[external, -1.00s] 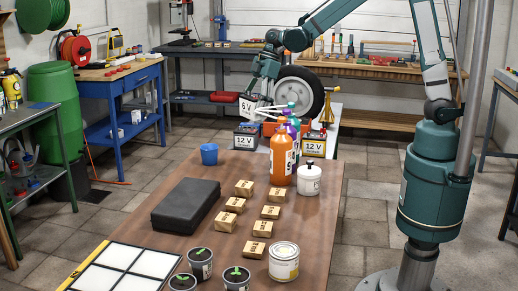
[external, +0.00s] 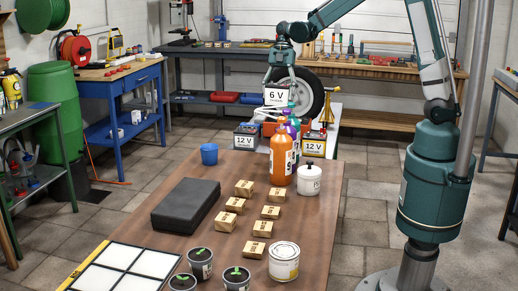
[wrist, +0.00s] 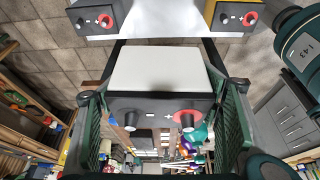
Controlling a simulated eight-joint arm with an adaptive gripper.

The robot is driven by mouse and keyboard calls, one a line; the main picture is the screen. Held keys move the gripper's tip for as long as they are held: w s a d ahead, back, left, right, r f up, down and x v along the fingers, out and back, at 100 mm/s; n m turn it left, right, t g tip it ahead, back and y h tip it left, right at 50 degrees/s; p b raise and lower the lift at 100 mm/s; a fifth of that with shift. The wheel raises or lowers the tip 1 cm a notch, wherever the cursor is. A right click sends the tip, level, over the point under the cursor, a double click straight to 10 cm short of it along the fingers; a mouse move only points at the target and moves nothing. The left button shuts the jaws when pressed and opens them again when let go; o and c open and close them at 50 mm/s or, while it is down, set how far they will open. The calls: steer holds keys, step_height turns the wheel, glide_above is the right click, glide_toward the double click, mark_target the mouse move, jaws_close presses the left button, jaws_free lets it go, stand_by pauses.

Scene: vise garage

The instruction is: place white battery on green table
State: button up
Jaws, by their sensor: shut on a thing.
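The white battery (external: 277,96), labelled 6 V, hangs in the air behind the orange bottle in the external view. My gripper (external: 283,82) is shut on it from above. In the wrist view the white battery (wrist: 160,70) sits between the two green fingers of my gripper (wrist: 162,120), its dark terminal face with one black and one red post toward the camera. A table with a green frame (external: 50,163) stands at the left; a grey surface holds tools on it. I cannot tell whether this is the task's green table.
A 12 V battery (external: 246,138) and a yellow-topped 12 V battery (external: 314,146) stand behind the brown table (external: 140,225). An orange bottle (external: 281,160) and a white jar (external: 309,181) stand near its far end. A blue workbench (external: 120,80) stands back left.

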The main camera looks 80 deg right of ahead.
steer(key=shift+s+d+r+n, duration=0.15)
steer(key=shift+s+d+n, duration=0.15)
steer(key=shift+s+d, duration=0.25)
step_height(320, 180, down, 13)
steer(key=shift+w+r, duration=0.15)
stand_by(0.5)
steer(key=shift+f+b, duration=0.75)
steer(key=shift+f, duration=2.4)
steer(key=shift+f, duration=0.1)
steer(key=shift+f+b, duration=0.5)
steer(key=shift+f, duration=1.25)
steer(key=shift+f, duration=0.15)
steer(key=o, duration=1.5)
